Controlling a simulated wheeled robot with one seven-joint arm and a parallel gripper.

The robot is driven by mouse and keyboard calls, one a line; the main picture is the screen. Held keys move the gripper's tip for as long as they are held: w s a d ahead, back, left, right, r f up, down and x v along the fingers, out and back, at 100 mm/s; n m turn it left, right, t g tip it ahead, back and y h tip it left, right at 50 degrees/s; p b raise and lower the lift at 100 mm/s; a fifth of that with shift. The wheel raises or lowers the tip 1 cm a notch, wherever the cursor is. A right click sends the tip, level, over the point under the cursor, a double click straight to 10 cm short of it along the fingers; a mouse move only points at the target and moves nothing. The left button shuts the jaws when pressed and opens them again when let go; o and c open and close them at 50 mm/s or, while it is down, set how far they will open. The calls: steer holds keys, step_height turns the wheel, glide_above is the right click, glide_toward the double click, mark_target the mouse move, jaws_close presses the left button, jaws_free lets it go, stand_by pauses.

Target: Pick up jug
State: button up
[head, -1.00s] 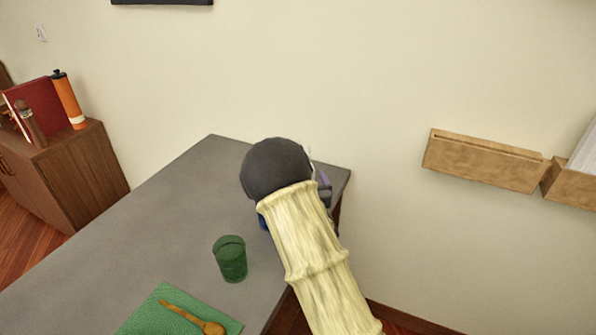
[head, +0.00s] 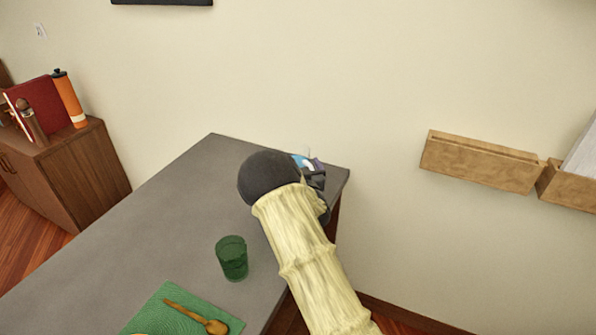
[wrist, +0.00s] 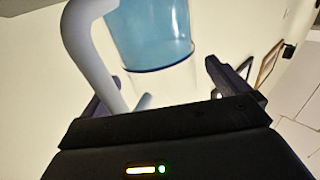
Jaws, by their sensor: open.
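The jug shows in the wrist view as a clear blue body (wrist: 150,35) with a pale, thick handle (wrist: 97,60) on its left side. My gripper (wrist: 157,82) is open, with one dark finger on each side. The handle passes in front of the left finger; the right finger is apart from the jug. I cannot tell whether the handle touches the left finger. In the head view my arm hides most of the jug; a small blue and white patch (head: 302,161) shows behind my gripper (head: 318,178) at the table's far right corner.
A green cup (head: 232,258) stands on the grey table (head: 150,230), left of my arm. A wooden spoon (head: 195,315) lies on a green mat (head: 170,299) in front. A wooden wall shelf (head: 480,162) is at the right. The table's left part is clear.

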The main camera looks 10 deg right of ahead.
steer(key=shift+w, duration=0.5)
steer(key=c, duration=1.8)
steer(key=shift+r, duration=0.15)
steer(key=shift+c, duration=0.9)
